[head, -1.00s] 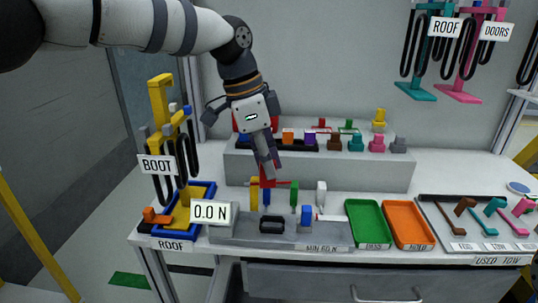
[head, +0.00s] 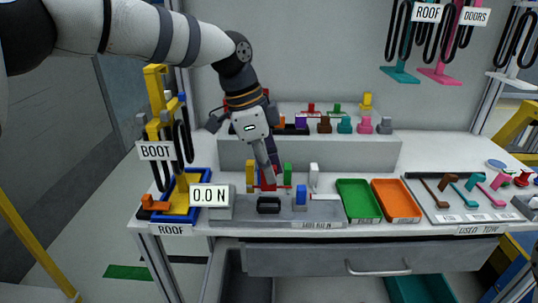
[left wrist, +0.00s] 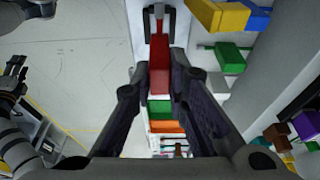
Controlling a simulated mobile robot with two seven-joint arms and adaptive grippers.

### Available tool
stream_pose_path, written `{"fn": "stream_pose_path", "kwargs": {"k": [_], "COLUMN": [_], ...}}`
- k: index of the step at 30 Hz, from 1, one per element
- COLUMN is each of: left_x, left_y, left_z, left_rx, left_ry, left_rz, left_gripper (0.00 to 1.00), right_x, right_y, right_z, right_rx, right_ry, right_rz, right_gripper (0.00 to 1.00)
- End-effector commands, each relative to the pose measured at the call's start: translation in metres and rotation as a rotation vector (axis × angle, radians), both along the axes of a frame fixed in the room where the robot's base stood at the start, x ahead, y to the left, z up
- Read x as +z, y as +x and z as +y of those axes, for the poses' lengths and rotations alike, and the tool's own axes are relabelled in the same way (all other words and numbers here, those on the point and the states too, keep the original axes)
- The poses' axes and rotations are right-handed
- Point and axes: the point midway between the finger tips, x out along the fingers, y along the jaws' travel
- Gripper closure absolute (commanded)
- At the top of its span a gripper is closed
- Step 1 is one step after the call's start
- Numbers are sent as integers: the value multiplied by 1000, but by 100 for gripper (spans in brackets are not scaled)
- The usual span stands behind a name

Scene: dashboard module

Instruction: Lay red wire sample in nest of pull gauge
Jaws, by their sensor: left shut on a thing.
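The red wire sample (head: 269,184) is a red block with a thin red wire reaching out sideways. My left gripper (head: 272,176) is shut on the block and points down behind the front part of the pull gauge (head: 330,212). The left wrist view also shows the red block (left wrist: 156,84) between the fingers. The gauge is a grey base with a 0.0 N display (head: 209,197). Whether the wire touches the nest is hidden. My right gripper is out of view.
A green tray (head: 358,219) and an orange tray (head: 417,214) lie right of the gauge. A blue-rimmed tray (head: 204,176) is at the left, under a yellow stand (head: 155,85). A raised grey shelf (head: 380,154) with several coloured parts stands behind the gripper.

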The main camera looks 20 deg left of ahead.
Motion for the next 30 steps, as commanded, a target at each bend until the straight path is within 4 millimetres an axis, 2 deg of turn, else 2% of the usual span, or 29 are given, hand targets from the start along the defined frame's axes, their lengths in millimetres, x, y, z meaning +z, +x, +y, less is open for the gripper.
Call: {"fn": "stream_pose_path", "kwargs": {"k": [3, 9, 30], "left_x": [-14, -25, -25], "left_y": [0, 0, 0], "left_z": [0, 0, 0], "left_rx": [0, 0, 1], "left_ry": [1, 1, 1], "left_rz": [3, 1, -2], "left_gripper": [100, 100, 100], "right_x": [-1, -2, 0], "right_y": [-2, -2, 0], "right_z": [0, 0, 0], "right_rx": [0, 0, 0], "right_ry": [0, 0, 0], "right_rz": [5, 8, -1], "right_gripper": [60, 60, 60]}}
